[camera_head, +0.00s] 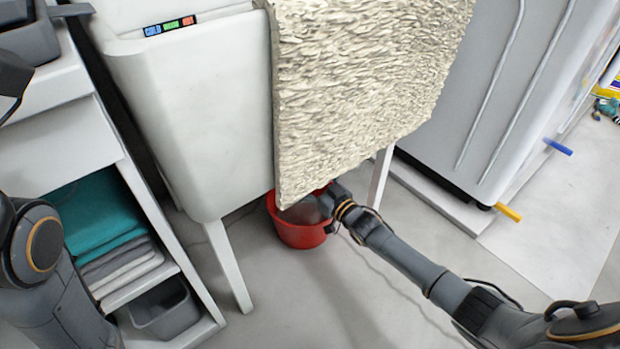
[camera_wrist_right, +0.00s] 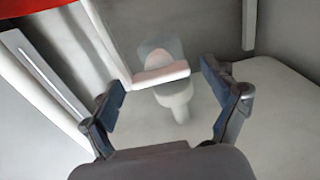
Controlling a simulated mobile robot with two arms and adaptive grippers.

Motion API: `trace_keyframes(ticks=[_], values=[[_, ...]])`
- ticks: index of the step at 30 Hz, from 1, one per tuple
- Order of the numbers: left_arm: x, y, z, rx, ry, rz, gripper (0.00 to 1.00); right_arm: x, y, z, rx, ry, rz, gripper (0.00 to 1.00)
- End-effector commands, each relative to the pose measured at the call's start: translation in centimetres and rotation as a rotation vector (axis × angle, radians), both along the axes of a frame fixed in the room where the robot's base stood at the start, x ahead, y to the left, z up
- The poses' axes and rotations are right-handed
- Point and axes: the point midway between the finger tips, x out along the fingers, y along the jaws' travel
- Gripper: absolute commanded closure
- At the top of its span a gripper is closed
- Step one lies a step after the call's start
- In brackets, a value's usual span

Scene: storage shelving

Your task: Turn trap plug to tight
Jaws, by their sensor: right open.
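The trap plug shows in the right wrist view as a pale piece with a short, slightly tilted bar (camera_wrist_right: 162,75). A pale stem (camera_wrist_right: 178,103) is below the bar, and a translucent part with a pinkish dome is behind it. My right gripper (camera_wrist_right: 164,82) is open, with its two dark finger pads on either side of the bar; contact cannot be made out. In the head view my right gripper reaches under the sink above a red bucket (camera_head: 303,235), its fingers mostly hidden. My left arm shows at the left edge; its gripper is not seen.
The white utility sink (camera_head: 185,120) stands on legs, with a shaggy cream mat (camera_head: 350,80) hanging over it and hiding the space below. A shelf unit with teal towels (camera_head: 95,215) and a grey bin (camera_head: 165,310) is at left. A white appliance (camera_head: 500,90) is at right.

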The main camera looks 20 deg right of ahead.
Motion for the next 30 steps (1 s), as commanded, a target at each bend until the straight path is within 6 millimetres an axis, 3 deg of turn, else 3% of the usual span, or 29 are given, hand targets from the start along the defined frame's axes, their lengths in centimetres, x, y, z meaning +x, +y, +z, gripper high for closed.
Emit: trace_keyframes(ticks=[5, 18, 24, 30], values=[[0.0, 0.0, 0.0, 0.000, -0.001, 0.000, 0.60, -1.3, -0.5, -0.2, -0.001, 0.003, 0.000, 0.13], [0.0, 0.0, 0.0, 0.000, 0.000, 0.000, 0.60, -9.3, -3.4, -0.2, -0.002, 0.003, 0.000, 0.13], [0.0, 0.0, 0.0, 0.000, 0.000, 0.000, 0.60, -11.0, -4.0, -0.1, 0.000, 0.001, 0.000, 0.13], [0.0, 0.0, 0.0, 0.000, 0.000, 0.000, 0.60, -11.3, -4.1, 0.0, 0.000, 0.000, 0.000, 0.13]])
